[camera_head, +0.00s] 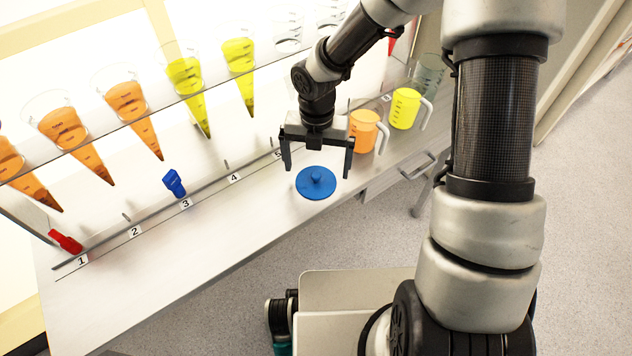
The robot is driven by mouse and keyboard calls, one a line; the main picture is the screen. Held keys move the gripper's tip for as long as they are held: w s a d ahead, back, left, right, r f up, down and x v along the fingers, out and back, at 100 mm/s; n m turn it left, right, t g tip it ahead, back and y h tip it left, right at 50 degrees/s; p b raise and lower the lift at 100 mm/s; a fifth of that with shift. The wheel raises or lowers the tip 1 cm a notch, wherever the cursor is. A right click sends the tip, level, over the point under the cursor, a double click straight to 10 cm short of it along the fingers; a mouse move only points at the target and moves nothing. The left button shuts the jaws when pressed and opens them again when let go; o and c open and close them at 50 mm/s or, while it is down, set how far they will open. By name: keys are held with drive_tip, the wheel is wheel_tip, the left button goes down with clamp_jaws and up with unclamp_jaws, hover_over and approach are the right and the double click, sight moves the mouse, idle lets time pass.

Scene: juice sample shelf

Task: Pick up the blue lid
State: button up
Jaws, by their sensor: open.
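The blue lid (316,184) is a round disc with a small knob on top. It lies flat on the white counter in the head camera view, near the front edge and to the right of label 4. My gripper (318,176) points down at the lid with its two dark fingers apart, one to the left and one to the right of the lid's knob in the picture. The gripper is open and holds nothing. Whether the fingers touch the lid or hover above it cannot be told from this one view.
An orange jug (363,131) and a yellow jug (405,108) stand right of my gripper. Cones of orange and yellow juice (125,103) hang in a rack behind. A blue clip (174,183) and a red clip (66,242) are at the left. The front-left counter (150,275) is clear.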

sight(316, 174)
wheel_tip(316, 174, down, 4)
drive_tip(key=shift+s+a+r+b, duration=0.15)
drive_tip(key=shift+r+b, duration=0.05)
drive_tip(key=shift+b, duration=0.25)
drive_tip(key=shift+r, duration=0.1)
drive_tip(key=c, duration=1.1)
